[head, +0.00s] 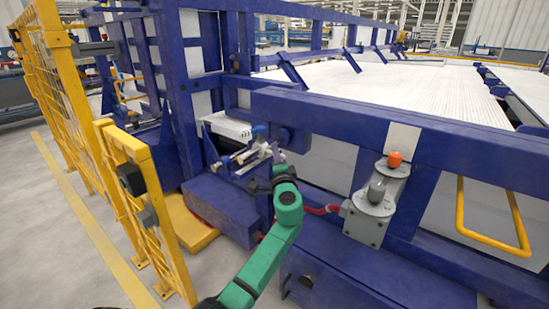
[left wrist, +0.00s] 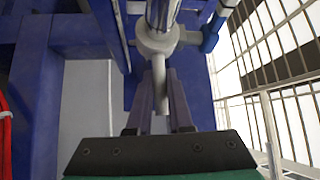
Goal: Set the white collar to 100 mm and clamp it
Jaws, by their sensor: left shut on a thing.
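The white collar (left wrist: 157,43) is around a shiny metal rod (left wrist: 163,12) in the left wrist view. A pale handle (left wrist: 160,88) hangs from the collar between my left gripper's fingers. My left gripper (left wrist: 161,78) is shut on this handle, just below the collar. In the head view my left gripper (head: 268,172) is at the blue fixture, at the end of my green arm, and the collar is too small to make out clearly there. A blue knob (left wrist: 209,41) is right of the collar. The scale reading cannot be made out. My right gripper is out of view.
A white-topped box (head: 228,127) with dark markings is beside the fixture. A grey control box (head: 365,228) with an orange button (head: 394,159) and a grey knob (head: 376,191) is to the right. A yellow fence (head: 150,205) is to the left. Blue beams (head: 420,140) surround the spot.

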